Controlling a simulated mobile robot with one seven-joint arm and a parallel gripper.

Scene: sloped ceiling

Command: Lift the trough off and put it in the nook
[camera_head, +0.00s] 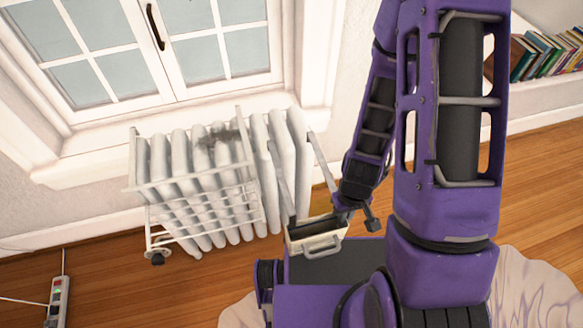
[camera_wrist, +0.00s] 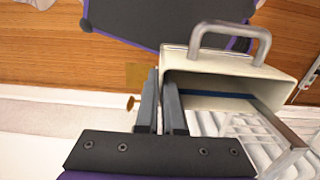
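The trough (camera_head: 303,247) is a cream open box with a metal handle on its front and long flat hanger strips rising from it towards the radiator top. In the wrist view the trough (camera_wrist: 180,75) is at the right of my fingers, its dark inside showing. My gripper (camera_head: 345,207) is at its right end in the head view. In the wrist view my gripper (camera_wrist: 161,80) has its fingers close together, one on each side of the trough's end wall. I cannot tell whether the strips still touch the radiator. No clearly recognisable empty nook shows.
The white radiator (camera_head: 275,150) stands below the window, with a white wire rack (camera_head: 190,185) on its front. Books (camera_head: 545,55) stand in a recess at the upper right. A power strip (camera_head: 57,300) lies at lower left.

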